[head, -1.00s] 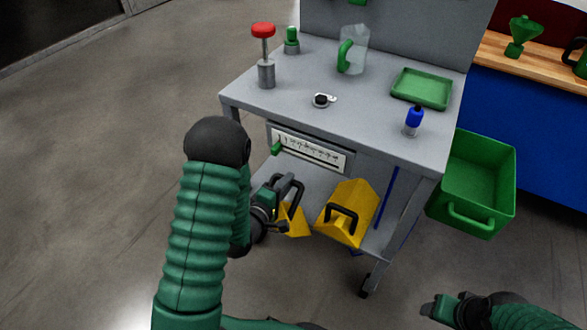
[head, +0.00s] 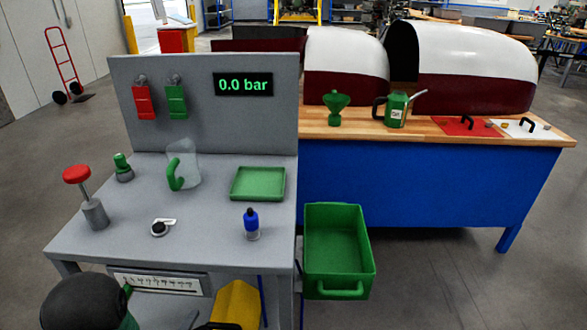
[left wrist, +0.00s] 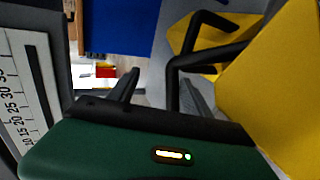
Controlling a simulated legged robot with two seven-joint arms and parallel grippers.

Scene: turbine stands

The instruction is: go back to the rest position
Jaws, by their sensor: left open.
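My left gripper (left wrist: 160,88) shows in the left wrist view with its two fingers apart and nothing clearly between them. A black handle (left wrist: 205,60) of a yellow block (left wrist: 280,85) is close beside the right finger; I cannot tell whether they touch. In the head view only the dark joint of my left arm shows at the bottom left, and the left gripper is out of sight. My right gripper is in neither current view.
The grey stand (head: 200,225) carries a red-topped plunger (head: 95,210), a clear jug (head: 183,165), a green tray (head: 258,184) and a blue-capped bottle (head: 251,225). A green bin (head: 340,250) hangs at its right, before a blue workbench (head: 430,180). A scale panel (left wrist: 28,95) is near my left gripper.

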